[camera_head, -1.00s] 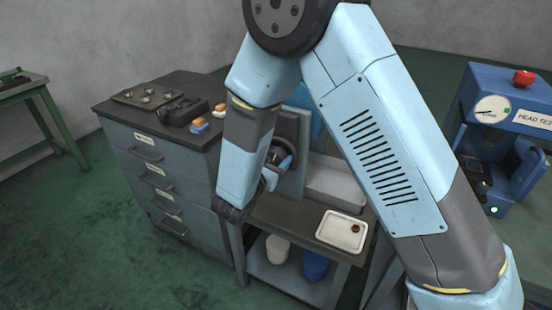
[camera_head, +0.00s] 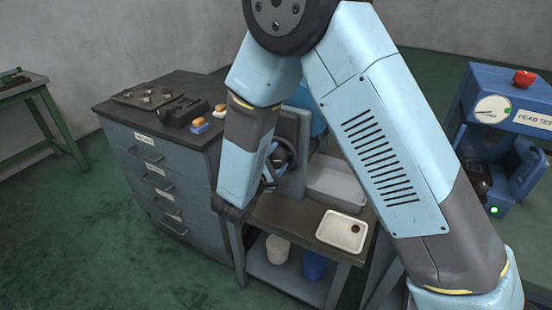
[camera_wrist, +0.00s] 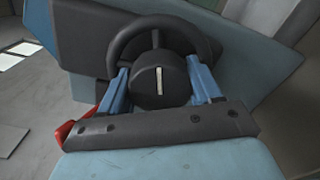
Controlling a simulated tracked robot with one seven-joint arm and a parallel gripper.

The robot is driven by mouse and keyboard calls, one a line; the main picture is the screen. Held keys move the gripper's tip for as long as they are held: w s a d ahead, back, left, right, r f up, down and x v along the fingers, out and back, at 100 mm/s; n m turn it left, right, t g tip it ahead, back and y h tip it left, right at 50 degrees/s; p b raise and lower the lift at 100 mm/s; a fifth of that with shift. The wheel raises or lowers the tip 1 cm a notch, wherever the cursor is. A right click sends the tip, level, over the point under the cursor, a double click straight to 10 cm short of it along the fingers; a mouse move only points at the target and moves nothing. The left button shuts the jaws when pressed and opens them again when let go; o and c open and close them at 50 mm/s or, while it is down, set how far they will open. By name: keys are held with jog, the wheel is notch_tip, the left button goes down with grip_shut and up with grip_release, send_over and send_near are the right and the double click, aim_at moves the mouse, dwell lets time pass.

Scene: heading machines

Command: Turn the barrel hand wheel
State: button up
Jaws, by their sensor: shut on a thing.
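The barrel hand wheel is a dark wheel with a round hub; its rim (camera_wrist: 120,45) arches across the top of the wrist view. A pale line on the hub (camera_wrist: 158,85) stands nearly upright. My gripper (camera_wrist: 158,68) has its two blue fingers on either side of the hub, shut on the hand wheel. In the head view the wheel (camera_head: 288,150) shows partly beside my forearm, in front of a grey upright panel (camera_head: 297,128). My arm hides much of the wheel and the fingers there.
A grey drawer cabinet (camera_head: 160,160) with tools on top stands left of the wheel. A grey bin (camera_head: 338,180) and a white tray (camera_head: 343,230) are on the bench to the right. A blue head tester (camera_head: 500,120) stands far right. Green floor is open at lower left.

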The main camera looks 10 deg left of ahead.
jog(key=shift+s+f+m, duration=0.1)
jog(key=shift+f+m, duration=0.1)
jog(key=shift+m, duration=0.9)
jog(key=o, duration=1)
jog(key=shift+r, duration=0.1)
jog(key=shift+o, duration=0.2)
jog(key=v, duration=1.3)
jog(key=shift+s, duration=0.3)
jog(key=shift+a, duration=0.1)
